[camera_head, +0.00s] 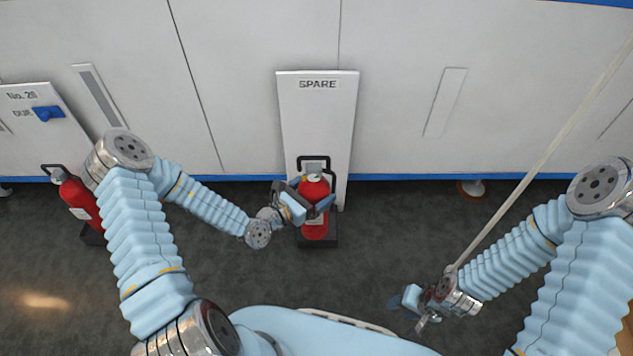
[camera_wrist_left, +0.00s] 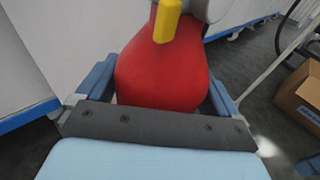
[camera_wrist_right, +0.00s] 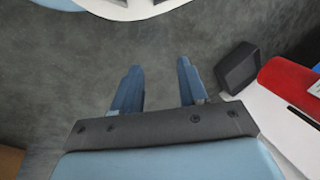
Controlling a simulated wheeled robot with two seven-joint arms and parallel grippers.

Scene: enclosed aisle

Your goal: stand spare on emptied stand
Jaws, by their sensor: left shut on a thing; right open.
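The red extinguisher (camera_head: 315,222) with a black handle is upright in front of the white panel marked SPARE (camera_head: 318,115), over its black base (camera_head: 318,243). I cannot tell whether it rests on that base. My left gripper (camera_head: 313,200) is shut around its body; the red body (camera_wrist_left: 162,75) fills the space between the fingers in the left wrist view. Another red extinguisher (camera_head: 80,199) stands at the left, by the panel marked No. 20 (camera_head: 25,97) with a blue tag (camera_head: 47,113). My right gripper (camera_head: 412,308) is open and empty, low above the floor; its fingers (camera_wrist_right: 158,88) are apart.
White cabinets (camera_head: 430,60) with a blue lower edge line the back. A thin pale pole (camera_head: 540,160) slants down near my right gripper. A cardboard box (camera_wrist_left: 299,100) is at the right in the left wrist view. Dark floor (camera_head: 390,230) is clear between the SPARE stand and my right arm.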

